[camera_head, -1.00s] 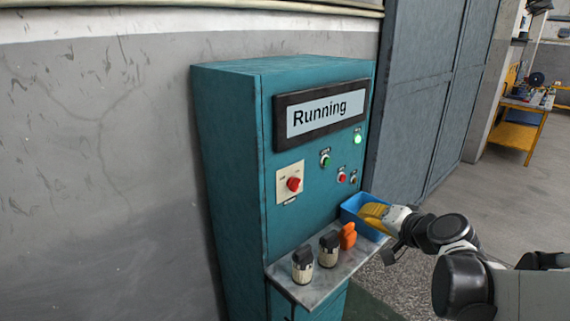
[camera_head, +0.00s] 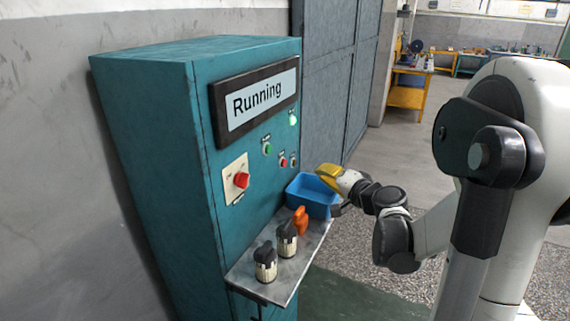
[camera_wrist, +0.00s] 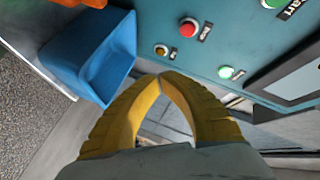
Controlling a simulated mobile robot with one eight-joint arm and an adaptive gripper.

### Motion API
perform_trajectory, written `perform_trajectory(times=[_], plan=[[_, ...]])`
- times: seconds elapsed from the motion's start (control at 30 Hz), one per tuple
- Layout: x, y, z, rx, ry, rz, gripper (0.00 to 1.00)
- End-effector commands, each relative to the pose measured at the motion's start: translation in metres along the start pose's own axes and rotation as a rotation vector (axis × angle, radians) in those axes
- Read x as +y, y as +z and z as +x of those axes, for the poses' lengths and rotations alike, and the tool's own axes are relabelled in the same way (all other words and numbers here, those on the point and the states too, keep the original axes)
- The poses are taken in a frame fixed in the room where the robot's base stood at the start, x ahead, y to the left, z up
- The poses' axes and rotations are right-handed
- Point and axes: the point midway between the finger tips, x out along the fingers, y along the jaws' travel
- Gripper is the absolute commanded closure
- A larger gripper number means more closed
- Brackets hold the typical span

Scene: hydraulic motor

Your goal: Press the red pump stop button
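The small red button (camera_head: 283,161) sits low on the right part of the teal cabinet's front. It shows larger in the wrist view (camera_wrist: 188,28), with a small label beside it. My gripper (camera_head: 326,172) has yellow fingers and is to the right of the button, over the far side of the blue bin and apart from the panel. In the wrist view its fingertips (camera_wrist: 162,76) meet with nothing between them. The button lies above and slightly right of the tips there.
The cabinet (camera_head: 150,130) has a "Running" display (camera_head: 258,100), a lit green lamp (camera_head: 293,118), a green button (camera_head: 267,149) and a large red rotary knob (camera_head: 241,180). The shelf (camera_head: 258,285) holds a blue bin (camera_head: 313,200), an orange object (camera_head: 300,220) and two dark-topped items (camera_head: 286,240).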

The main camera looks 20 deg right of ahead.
Motion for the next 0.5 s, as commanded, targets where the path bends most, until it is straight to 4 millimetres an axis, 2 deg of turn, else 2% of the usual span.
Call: perform_trajectory(times=[0.5], plan=[[-0.029, 0.030, 0.053, -0.003, 0.000, -0.002, 1.00]])
